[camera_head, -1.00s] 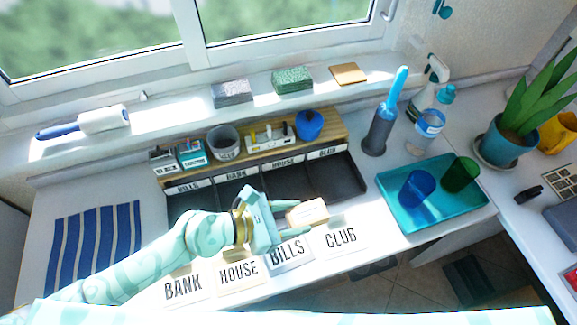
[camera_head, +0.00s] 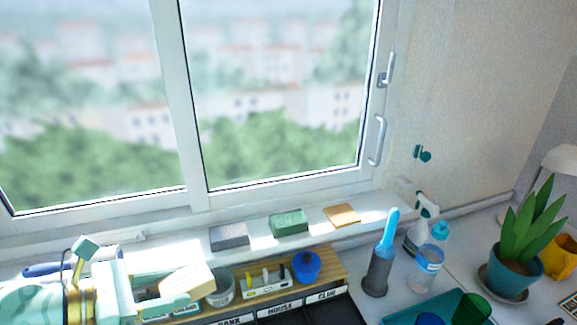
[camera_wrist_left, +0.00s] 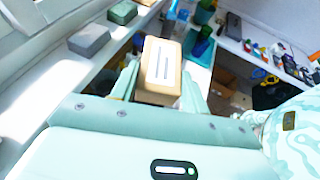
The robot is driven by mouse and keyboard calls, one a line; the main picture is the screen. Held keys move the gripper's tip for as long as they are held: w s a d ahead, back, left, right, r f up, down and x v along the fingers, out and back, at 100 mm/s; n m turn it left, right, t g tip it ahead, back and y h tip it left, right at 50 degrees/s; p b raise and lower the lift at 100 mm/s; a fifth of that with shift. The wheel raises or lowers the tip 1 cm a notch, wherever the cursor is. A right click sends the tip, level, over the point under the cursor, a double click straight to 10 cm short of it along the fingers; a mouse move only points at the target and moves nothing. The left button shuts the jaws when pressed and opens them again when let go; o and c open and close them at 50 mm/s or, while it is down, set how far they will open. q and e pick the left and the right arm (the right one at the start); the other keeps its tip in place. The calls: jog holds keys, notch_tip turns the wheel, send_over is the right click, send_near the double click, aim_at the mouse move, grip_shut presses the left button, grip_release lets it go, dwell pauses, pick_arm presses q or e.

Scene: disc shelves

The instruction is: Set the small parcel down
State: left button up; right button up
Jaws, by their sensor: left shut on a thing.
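The small parcel (camera_head: 188,282) is a tan box with a pale top. My left gripper (camera_head: 172,287) is shut on it and holds it in the air, in front of the left part of the wooden shelf. In the left wrist view the parcel (camera_wrist_left: 161,66) sits between the two fingertips of the left gripper (camera_wrist_left: 159,88), with pale stripes on its face. Its far underside is hidden. My right gripper is not in view.
The windowsill bears a grey block (camera_head: 229,236), a green block (camera_head: 289,222) and an orange pad (camera_head: 342,215). The wooden shelf (camera_head: 333,265) holds a grey cup (camera_head: 220,289) and a blue pot (camera_head: 306,266). A blue brush (camera_head: 383,255) and bottles stand right.

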pick_arm(q)
jog(key=shift+a+f, duration=0.15)
jog(key=shift+a, duration=0.25)
jog(key=shift+f, duration=0.1)
dwell(0.5)
jog(key=shift+a, duration=0.1)
dwell(0.6)
